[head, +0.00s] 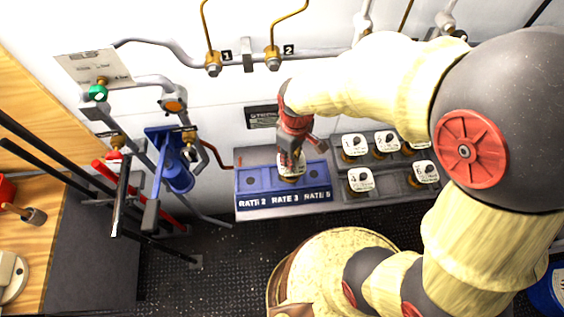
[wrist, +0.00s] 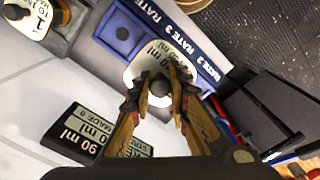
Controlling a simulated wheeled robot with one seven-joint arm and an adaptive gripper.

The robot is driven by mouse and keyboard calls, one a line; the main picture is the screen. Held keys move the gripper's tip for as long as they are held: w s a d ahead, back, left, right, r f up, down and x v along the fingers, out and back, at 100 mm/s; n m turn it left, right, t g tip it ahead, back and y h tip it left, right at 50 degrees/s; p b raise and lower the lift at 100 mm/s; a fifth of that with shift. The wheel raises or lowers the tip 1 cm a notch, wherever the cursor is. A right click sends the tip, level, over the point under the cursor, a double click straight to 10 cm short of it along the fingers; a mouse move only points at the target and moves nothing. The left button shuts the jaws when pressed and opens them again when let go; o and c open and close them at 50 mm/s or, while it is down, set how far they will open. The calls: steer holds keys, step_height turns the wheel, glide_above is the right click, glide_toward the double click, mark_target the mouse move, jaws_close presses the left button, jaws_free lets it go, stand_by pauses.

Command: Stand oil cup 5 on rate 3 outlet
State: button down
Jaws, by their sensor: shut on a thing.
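My gripper (head: 291,158) is shut on oil cup 5 (head: 291,171), a small cup with a white printed top; its number is not readable. In the wrist view the gripper (wrist: 161,92) grips the cup (wrist: 143,62) by a dark knob. The blue outlet block (head: 247,200) is labelled RATE 2, RATE 3 and RATE 5. In the head view the cup is upright at the middle, RATE 3, position, between two bare outlets. It hides the rate 3 outlet, and I cannot tell whether it touches the block. The block also shows in the wrist view (wrist: 104,30).
A grey rack (head: 384,183) right of the block holds several similar cups, with a gap between 4 and 6. Left stand a blue lever fitting (head: 178,172), red handles and pipes. A dark label plate (head: 262,117) is on the wall behind.

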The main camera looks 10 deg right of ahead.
steer(key=w+a+f, duration=0.2)
steer(key=w+f, duration=0.1)
steer(key=f, duration=0.5)
steer(key=shift+w+a+b, duration=0.15)
steer(key=shift+b, duration=0.2)
steer(key=shift+f, duration=0.2)
steer(key=c, duration=1.7)
jaws_free()
steer(key=shift+c, duration=0.2)
steer(key=shift+o, duration=0.3)
step_height(320, 180, up, 12)
steer(key=shift+r+p, duration=0.15)
steer(key=shift+p, duration=0.4)
